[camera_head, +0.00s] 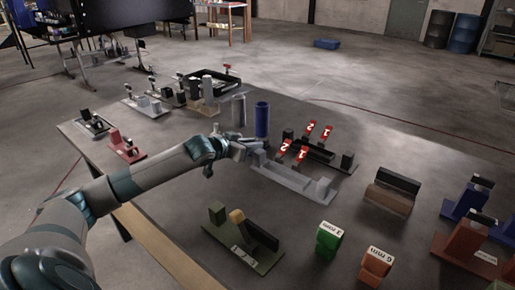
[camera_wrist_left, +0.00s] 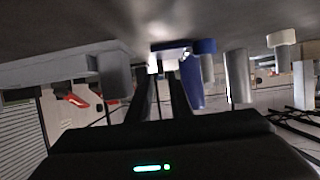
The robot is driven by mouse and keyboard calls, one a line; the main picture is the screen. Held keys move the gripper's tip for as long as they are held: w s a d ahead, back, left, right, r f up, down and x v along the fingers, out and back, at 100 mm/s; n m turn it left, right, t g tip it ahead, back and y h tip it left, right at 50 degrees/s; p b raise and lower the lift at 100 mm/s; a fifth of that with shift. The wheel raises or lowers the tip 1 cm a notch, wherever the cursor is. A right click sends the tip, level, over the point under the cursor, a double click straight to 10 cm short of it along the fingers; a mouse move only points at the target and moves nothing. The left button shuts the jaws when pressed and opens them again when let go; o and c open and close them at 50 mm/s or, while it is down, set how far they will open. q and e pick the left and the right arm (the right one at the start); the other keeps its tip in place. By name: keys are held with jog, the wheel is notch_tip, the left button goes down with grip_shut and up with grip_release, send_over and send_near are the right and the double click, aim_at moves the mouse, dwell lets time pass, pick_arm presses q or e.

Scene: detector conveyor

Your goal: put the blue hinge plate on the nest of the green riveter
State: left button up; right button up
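The green riveter (camera_head: 243,240) stands at the front of the table in the head view, with a green block, a tan knob and a dark bar on its base. My left gripper (camera_head: 250,146) is above the light grey fixture (camera_head: 296,180), well behind and above the riveter. In the left wrist view my two dark fingers (camera_wrist_left: 162,90) run side by side with a narrow gap. A small bluish-white piece (camera_wrist_left: 170,46) shows by their tips; I cannot tell whether it is held or is the blue hinge plate. No hinge plate is clearly visible elsewhere. My right gripper is out of view.
A blue cylinder (camera_head: 262,120) and a metal cylinder (camera_head: 238,110) stand just behind my left gripper. A fixture with red numbered tags (camera_head: 320,152) is to its right. Green (camera_head: 329,240) and orange (camera_head: 375,266) blocks stand right of the riveter.

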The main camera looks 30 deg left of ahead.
aim_at(264, 141)
pick_arm(q)
jog(key=shift+r+p+x, duration=0.15)
jog(key=shift+p+x, duration=0.1)
jog(key=shift+x, duration=0.7)
jog(key=shift+r+p+x, duration=0.1)
jog(key=shift+p+x, duration=0.15)
jog(key=shift+x, duration=0.75)
jog(key=shift+w+f, duration=0.3)
jog(key=shift+w, duration=0.35)
jog(key=shift+c, duration=0.4)
grip_shut()
